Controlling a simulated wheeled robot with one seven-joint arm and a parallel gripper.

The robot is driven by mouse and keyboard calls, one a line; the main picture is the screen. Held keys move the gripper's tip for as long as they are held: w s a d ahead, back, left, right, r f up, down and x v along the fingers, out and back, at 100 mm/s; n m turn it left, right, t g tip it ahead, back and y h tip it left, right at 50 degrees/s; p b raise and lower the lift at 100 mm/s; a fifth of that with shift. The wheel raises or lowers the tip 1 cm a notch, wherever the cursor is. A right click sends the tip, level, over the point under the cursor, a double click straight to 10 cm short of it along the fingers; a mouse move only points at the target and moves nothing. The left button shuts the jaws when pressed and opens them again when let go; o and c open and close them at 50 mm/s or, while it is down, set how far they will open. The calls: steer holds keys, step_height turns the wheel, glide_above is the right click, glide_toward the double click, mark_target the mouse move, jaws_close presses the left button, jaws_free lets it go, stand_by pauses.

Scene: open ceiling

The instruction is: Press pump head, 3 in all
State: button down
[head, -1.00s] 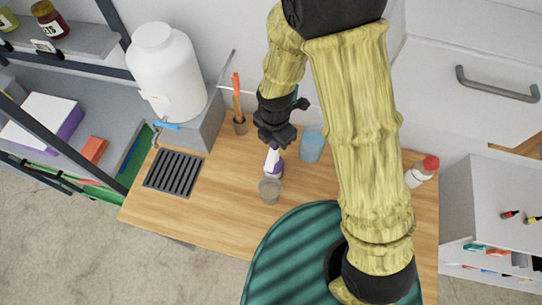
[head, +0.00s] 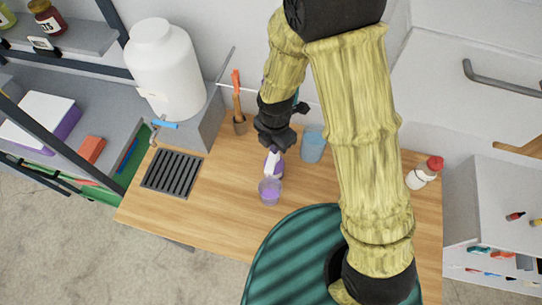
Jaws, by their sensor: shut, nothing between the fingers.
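A white and purple pump bottle (head: 273,167) stands on the wooden table. My gripper (head: 273,148) is shut and empty, pointing down right at the top of the bottle; it hides most of the pump head, so I cannot tell how far the head is pressed. A small clear cup (head: 270,191) stands just in front of the bottle, with purple in it.
A blue cup (head: 313,145) stands right of my gripper, and a holder with an orange item (head: 240,124) behind left. A white tank (head: 167,70), dark drain grate (head: 173,174) and red-capped bottle (head: 425,172) stand farther off. The table's front left is clear.

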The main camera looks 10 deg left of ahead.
steer(key=shift+f, duration=0.25)
steer(key=shift+r, duration=0.1)
steer(key=shift+r+p, duration=1.4)
steer(key=shift+r, duration=0.3)
steer(key=shift+f, duration=0.2)
steer(key=shift+f+b, duration=0.4)
steer(key=shift+b, duration=0.05)
steer(key=shift+f+b, duration=0.55)
steer(key=shift+f, duration=0.15)
steer(key=shift+f+b, duration=0.3)
steer(key=shift+f, duration=0.15)
steer(key=shift+r, duration=0.1)
steer(key=shift+r+p, duration=1.45)
steer(key=shift+r, duration=0.2)
